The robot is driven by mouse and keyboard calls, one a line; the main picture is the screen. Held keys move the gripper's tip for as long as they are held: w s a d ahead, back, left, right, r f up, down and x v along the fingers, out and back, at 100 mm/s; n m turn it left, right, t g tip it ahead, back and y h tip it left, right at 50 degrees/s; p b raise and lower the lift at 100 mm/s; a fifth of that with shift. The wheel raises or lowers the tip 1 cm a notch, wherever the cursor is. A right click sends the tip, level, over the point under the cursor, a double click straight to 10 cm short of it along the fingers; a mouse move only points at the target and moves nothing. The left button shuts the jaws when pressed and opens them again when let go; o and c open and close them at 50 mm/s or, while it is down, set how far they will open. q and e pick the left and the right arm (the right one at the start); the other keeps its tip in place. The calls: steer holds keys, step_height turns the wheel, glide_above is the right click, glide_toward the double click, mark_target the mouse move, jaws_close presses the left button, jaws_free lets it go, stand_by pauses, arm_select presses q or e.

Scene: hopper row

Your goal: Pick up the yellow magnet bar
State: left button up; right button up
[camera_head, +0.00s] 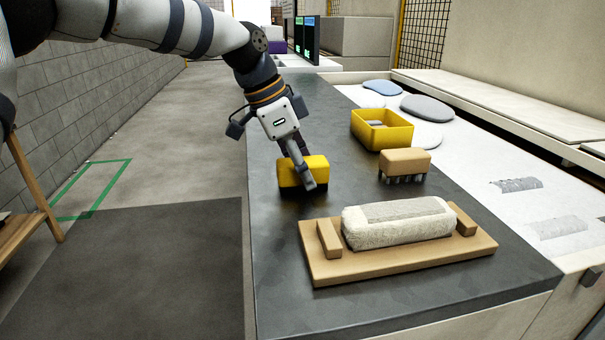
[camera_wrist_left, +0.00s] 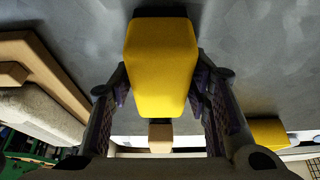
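The yellow magnet bar (camera_head: 316,164) is on the dark counter, left of the tan brush. It fills the upper middle of the left wrist view (camera_wrist_left: 161,65). My left gripper (camera_head: 298,178) reaches down over it, with one finger in front of its near side. In the left wrist view the two fingers (camera_wrist_left: 161,92) stand on either side of the bar, very close to its sides. I cannot tell whether the pads press on it. The bar's underside is hidden. My right gripper is in neither view.
A yellow bin (camera_head: 383,132) and a tan block brush (camera_head: 404,163) stand right of the bar. A wooden board (camera_head: 400,262) with a fuzzy pale roll (camera_head: 398,224) lies in front. The counter's left edge is close to the bar.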

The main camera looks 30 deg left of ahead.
mark_target(309, 161)
arm_select(q)
steer(key=c, duration=0.7)
steer(key=shift+r, duration=0.15)
step_height(309, 161, up, 3)
steer(key=shift+d+r, duration=0.1)
steer(key=shift+r, duration=0.1)
steer(key=s+d+r, duration=0.2)
steer(key=d+r, duration=0.1)
steer(key=d, duration=0.1)
steer(key=s+d+r, duration=0.2)
steer(key=d+r, duration=0.1)
steer(key=d, duration=0.1)
steer(key=s+d+r, duration=0.3)
steer(key=d, duration=0.1)
steer(key=shift+r, duration=0.15)
steer(key=o, duration=0.7)
steer(key=c, duration=0.7)
